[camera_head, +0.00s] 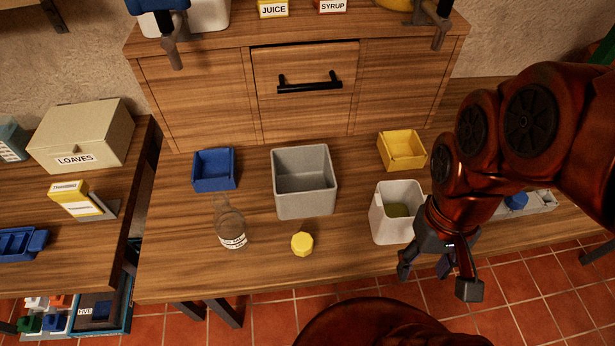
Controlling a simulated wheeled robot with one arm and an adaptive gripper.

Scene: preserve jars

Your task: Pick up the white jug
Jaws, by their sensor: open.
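A white open-topped vessel (385,225), which I take to be the white jug, stands upright near the table's front edge, right of the middle. Something greenish shows inside it. No handle or spout shows; its right side is partly hidden behind my gripper. My gripper (436,280) is open and empty, at the lower right of the vessel in the picture, with its fingers pointing down. I cannot tell whether a finger touches the vessel.
A drawer cabinet (200,95) stands behind. A blue-topped item (516,201) is partly hidden by my arm.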

